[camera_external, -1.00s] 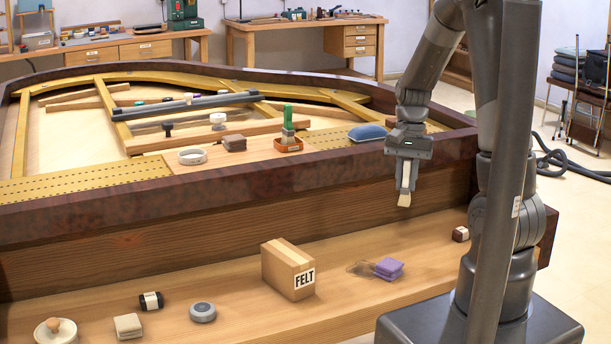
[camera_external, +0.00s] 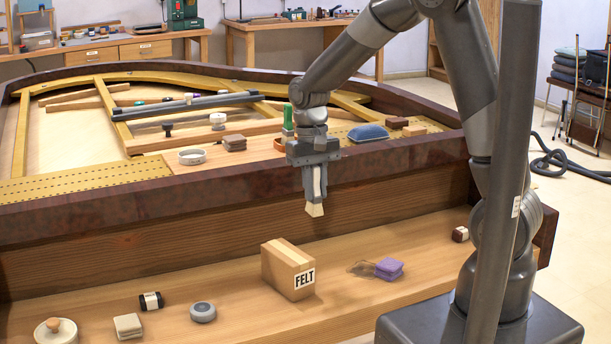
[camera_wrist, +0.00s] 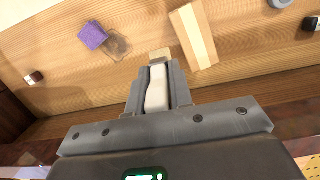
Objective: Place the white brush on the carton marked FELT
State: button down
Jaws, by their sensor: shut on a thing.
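The white brush (camera_external: 315,209) hangs bristles down from my gripper (camera_external: 314,180), which is shut on it. In the wrist view the white brush (camera_wrist: 157,88) lies between the two fingers of my gripper (camera_wrist: 159,92), its pale bristle end pointing away from the palm. The FELT carton (camera_external: 287,270) stands on the wooden ledge, its label facing right. The brush is in the air above and a little right of the carton in the external view, apart from it. The carton also shows in the wrist view (camera_wrist: 193,36), just right of the brush tip.
A purple folded cloth (camera_external: 389,268) and a flat translucent item (camera_external: 362,268) lie right of the carton. The piano's dark rim (camera_external: 230,190) rises behind the ledge.

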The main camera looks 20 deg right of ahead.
jog(key=shift+w+a+f, duration=0.1)
jog(key=shift+a+f, duration=1)
jog(key=shift+f, duration=0.25)
jog(key=shift+a+f, duration=1.15)
jog(key=shift+f, duration=0.15)
jog(key=shift+w+a+f, duration=0.1)
jog(key=shift+a+f, duration=1)
jog(key=shift+f, duration=0.25)
jog(key=shift+s+f, duration=0.1)
jog(key=c, duration=1.3)
grip_release()
jog(key=r, duration=0.4)
jog(key=w+r, duration=0.1)
jog(key=r, duration=0.7)
jog(key=shift+w+r, duration=0.1)
jog(key=shift+w, duration=0.3)
